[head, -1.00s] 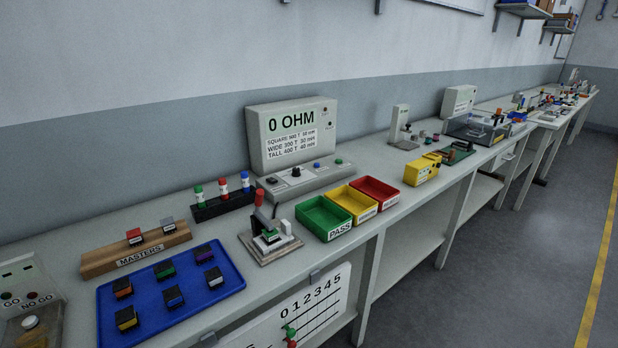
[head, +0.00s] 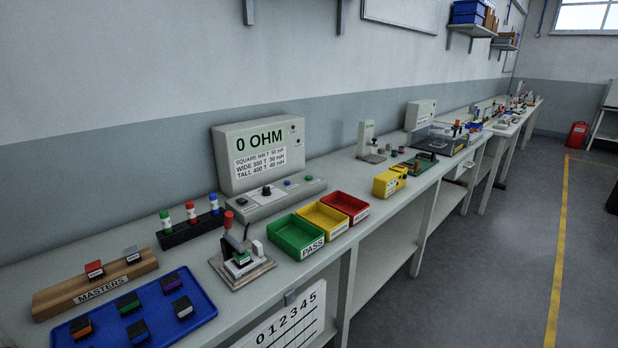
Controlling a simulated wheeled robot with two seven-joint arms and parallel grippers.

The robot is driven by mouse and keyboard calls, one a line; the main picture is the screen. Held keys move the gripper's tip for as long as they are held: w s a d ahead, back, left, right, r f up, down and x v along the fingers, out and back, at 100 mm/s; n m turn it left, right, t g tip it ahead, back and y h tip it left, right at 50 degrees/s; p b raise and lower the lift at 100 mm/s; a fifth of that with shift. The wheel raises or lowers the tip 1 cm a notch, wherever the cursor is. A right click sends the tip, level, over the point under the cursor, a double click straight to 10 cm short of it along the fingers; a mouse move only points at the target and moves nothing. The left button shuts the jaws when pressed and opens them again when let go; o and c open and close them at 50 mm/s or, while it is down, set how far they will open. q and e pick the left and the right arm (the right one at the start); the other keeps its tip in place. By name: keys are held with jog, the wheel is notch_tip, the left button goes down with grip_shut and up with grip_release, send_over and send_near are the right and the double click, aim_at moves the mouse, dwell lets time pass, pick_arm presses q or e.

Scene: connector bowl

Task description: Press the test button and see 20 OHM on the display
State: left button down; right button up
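The tester (head: 262,142) stands at the back of the bench against the wall, a grey box whose display (head: 261,141) reads 0 OHM. Its sloped front panel (head: 285,194) carries a black knob (head: 266,191), a blue button (head: 288,183) and a green button (head: 309,178); which one is the test button cannot be read. In front of it a fixture with a red-handled lever (head: 230,230) stands on a metal base, with a small green and white part in it. Neither of my grippers is in view.
Green, yellow and red bins (head: 296,237) stand right of the fixture. A blue tray (head: 207,302) with several connectors, a wooden MASTERS block (head: 55,298) and a rack of coloured-capped tubes (head: 176,236) are at left. Open floor (head: 480,270) lies to the right of the bench.

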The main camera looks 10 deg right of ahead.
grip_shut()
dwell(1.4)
